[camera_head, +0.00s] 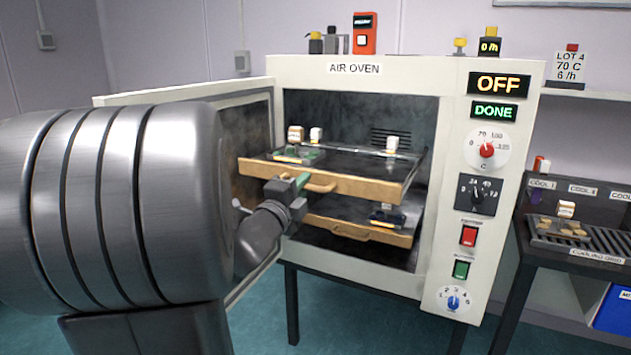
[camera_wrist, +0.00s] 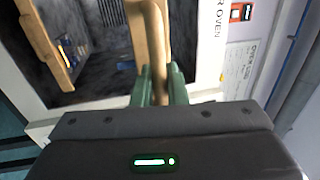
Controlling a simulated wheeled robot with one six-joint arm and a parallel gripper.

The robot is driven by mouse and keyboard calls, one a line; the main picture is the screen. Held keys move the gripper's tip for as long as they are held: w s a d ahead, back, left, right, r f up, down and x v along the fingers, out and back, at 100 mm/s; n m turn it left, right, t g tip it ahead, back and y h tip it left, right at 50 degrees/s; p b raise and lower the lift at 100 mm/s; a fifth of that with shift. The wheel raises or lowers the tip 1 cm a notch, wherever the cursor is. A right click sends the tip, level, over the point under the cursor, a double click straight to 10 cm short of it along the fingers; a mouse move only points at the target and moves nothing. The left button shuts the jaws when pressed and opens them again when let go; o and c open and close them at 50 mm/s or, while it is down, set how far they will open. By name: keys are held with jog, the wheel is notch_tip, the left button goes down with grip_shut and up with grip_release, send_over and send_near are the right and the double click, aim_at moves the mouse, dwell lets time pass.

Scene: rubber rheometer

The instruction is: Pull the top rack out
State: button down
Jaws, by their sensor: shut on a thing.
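The air oven (camera_head: 455,220) stands with its door (camera_head: 185,95) swung open to the left. The top rack (camera_head: 385,187) has a wooden front and a tray surface, and its front edge stands at the oven mouth. It carries a few small pieces and a label plate. My gripper (camera_head: 300,182) is shut on the top rack's handle (camera_head: 322,187), at the handle's left part. In the wrist view the green fingers (camera_wrist: 160,85) close around the wooden handle (camera_wrist: 150,40). The lower rack (camera_head: 375,235) sits below inside the oven, with its own handle (camera_head: 350,234).
The oven's control panel (camera_head: 480,190) shows OFF and DONE. A cooling grid (camera_head: 575,238) on a dark bench stands at the right, with a blue bin (camera_head: 612,310) below. The open door is close to my arm on the left.

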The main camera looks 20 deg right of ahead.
jog(key=r+v, duration=0.1)
jog(key=v, duration=0.6)
jog(key=shift+r, duration=0.1)
jog(key=c, duration=1.5)
grip_release()
jog(key=shift+c, duration=0.2)
jog(key=v, duration=1.4)
jog(key=shift+p, duration=0.45)
jog(key=shift+w+d, duration=0.1)
jog(key=shift+w, duration=0.05)
jog(key=x, duration=1.3)
jog(key=shift+d+b, duration=0.15)
jog(key=shift+b, duration=0.3)
